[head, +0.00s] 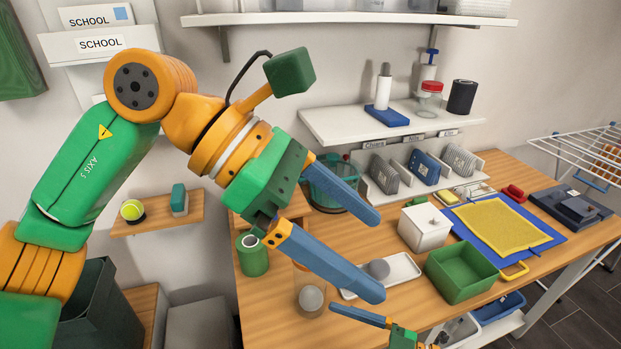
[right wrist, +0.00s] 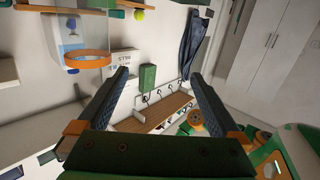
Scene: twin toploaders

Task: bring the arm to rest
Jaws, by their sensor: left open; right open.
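My left arm, green and orange, comes in from the left in the head view. Its gripper (head: 375,254) is open and empty, with two blue fingers spread apart above the wooden table (head: 276,318). The fingers point down to the right and cover part of the table. A blue finger and a bit of green and orange of my right gripper show at the bottom edge of the head view. In the right wrist view my right gripper (right wrist: 158,76) is open, with nothing between its two dark fingers. A wall with a wooden bench (right wrist: 168,112) lies beyond them.
On the table stand a white box (head: 424,229), a green bin (head: 460,274), a white tray (head: 402,270) and a yellow mesh sheet (head: 505,233) on blue. A green roll (head: 253,256) stands at the left. A white shelf (head: 340,125) is behind; a drying rack (head: 590,150) is at the right.

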